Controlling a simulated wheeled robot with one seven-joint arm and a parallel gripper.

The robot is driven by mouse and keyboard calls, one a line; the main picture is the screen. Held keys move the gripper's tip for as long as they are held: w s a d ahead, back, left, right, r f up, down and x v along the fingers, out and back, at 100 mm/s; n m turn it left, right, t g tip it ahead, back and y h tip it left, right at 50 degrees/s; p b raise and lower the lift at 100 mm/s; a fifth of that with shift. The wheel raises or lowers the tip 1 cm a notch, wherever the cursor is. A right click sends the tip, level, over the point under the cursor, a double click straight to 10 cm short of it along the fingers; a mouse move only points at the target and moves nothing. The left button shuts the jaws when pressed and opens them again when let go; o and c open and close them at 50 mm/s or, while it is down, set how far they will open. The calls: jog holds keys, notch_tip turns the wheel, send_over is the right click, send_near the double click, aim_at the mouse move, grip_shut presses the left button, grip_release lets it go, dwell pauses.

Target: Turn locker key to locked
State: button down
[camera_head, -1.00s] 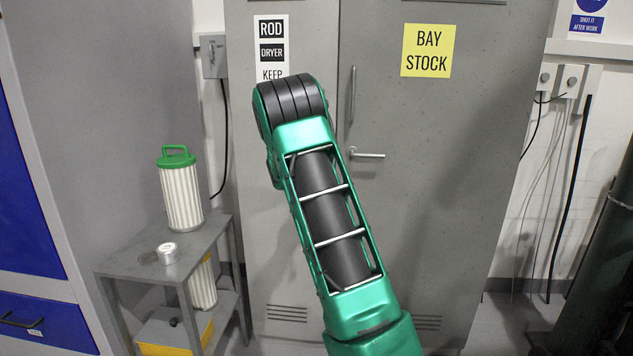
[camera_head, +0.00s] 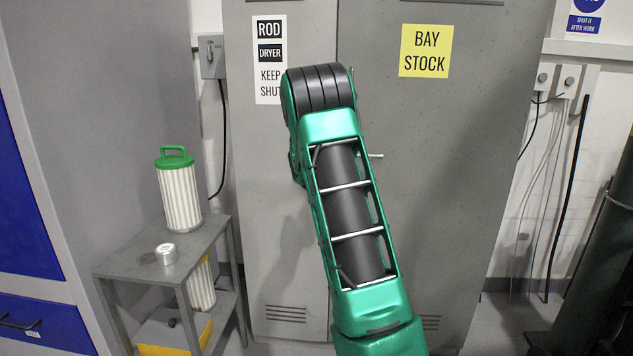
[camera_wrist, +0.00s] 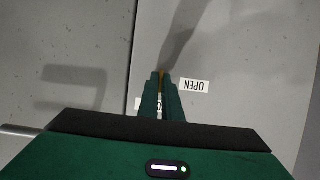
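The grey locker (camera_head: 455,190) fills the middle of the head view, with a yellow "BAY STOCK" sign on its right door. My arm hides its lock and most of the door handle (camera_head: 376,156). In the wrist view my gripper (camera_wrist: 162,80) is close to the locker face (camera_wrist: 230,50). Its two fingers are near together, with a thin brownish piece, possibly the key (camera_wrist: 162,73), between the tips. A white "OPEN" label (camera_wrist: 194,86) shows upside down right of the fingers. Another label (camera_wrist: 139,103) is mostly hidden behind them. The grip itself is unclear.
A small grey stand (camera_head: 205,235) at left holds a white filter with a green lid (camera_head: 180,190) and a small white tin (camera_head: 166,253). A switch box (camera_head: 212,56) is on the wall behind. A dark green cylinder (camera_head: 605,250) stands at right.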

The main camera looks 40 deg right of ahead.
jog(key=shift+a+f, duration=0.25)
jog(key=shift+f, duration=0.1)
jog(key=c, duration=2)
grip_release()
jog(key=shift+d+r, duration=0.1)
jog(key=shift+r, duration=0.05)
jog(key=shift+r, duration=0.1)
jog(key=v, duration=1)
jog(key=shift+s+a+r, duration=0.1)
jog(key=shift+a, duration=0.15)
jog(key=s+a+f+n+g+y, duration=0.1)
jog(key=s+a+f+g+y, duration=0.1)
jog(key=s+a, duration=0.7)
jog(key=s+a+f+n+g+y, duration=0.1)
jog(key=s+a+g+y, duration=0.3)
jog(key=s+a, duration=0.6)
jog(key=s+a+f+n+g+y, duration=0.1)
jog(key=s+a+f+g+y, duration=0.2)
jog(key=s+a, duration=0.7)
jog(key=shift+s+f+n+y, duration=0.15)
jog(key=shift+s+y, duration=0.1)
jog(key=shift+s, duration=1.85)
jog(key=shift+s+f+n+y, duration=0.1)
jog(key=shift+s+f+y, duration=0.1)
jog(key=shift+s, duration=1.85)
jog(key=shift+s+f+n+y, duration=0.15)
jog(key=shift+s+y, duration=0.1)
jog(key=shift+s, duration=1.85)
